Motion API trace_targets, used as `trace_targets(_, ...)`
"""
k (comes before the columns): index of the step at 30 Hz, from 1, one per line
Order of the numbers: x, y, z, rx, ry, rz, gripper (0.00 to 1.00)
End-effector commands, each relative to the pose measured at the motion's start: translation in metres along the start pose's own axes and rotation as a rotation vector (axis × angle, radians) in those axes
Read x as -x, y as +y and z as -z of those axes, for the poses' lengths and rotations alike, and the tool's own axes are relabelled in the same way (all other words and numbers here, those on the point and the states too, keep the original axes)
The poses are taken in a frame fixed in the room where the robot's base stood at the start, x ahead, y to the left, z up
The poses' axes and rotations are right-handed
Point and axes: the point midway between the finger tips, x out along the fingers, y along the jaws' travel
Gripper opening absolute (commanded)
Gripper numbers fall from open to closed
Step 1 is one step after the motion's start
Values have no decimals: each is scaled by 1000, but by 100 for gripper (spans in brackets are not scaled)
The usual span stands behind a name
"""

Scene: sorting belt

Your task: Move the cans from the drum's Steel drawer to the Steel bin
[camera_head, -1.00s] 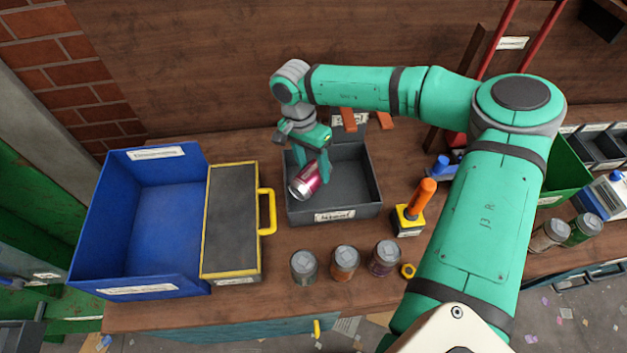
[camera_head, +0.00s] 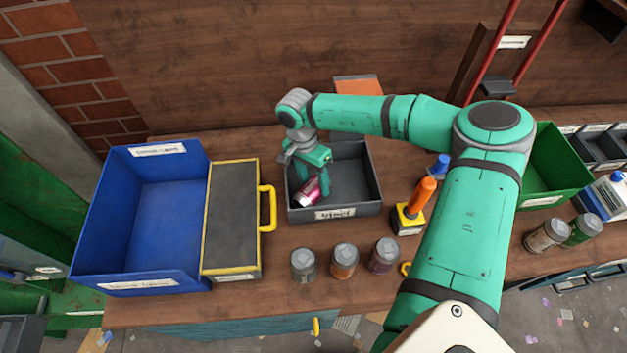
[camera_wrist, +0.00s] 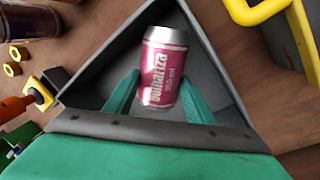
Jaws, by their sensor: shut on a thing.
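A crimson can (camera_head: 309,191) with a silver end is between the fingers of my gripper (camera_head: 312,185). My gripper is shut on it. In the wrist view the can (camera_wrist: 163,70) is held between the two green fingers (camera_wrist: 160,98), its label facing the camera. The can is tilted and low inside a dark grey bin (camera_head: 355,203) with a white label on its front; I cannot tell whether it touches the floor. No other can shows in this bin. The drum's Steel drawer cannot be made out in these views.
A blue bin (camera_head: 165,225) and a grey box with a yellow rim and handle (camera_head: 232,220) stand to the left. An orange-handled tool (camera_head: 418,200) is to the right. A green bin (camera_head: 555,170) is farther right.

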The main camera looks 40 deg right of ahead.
Motion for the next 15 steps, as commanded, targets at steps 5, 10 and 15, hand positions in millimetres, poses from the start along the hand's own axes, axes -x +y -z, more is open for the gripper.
trace_targets(5,-4,-5,-4,10,2,-1,29)
trace_targets(10,-7,-8,-6,14,3,-1,29)
trace_targets(15,-8,-4,-3,6,2,0,68)
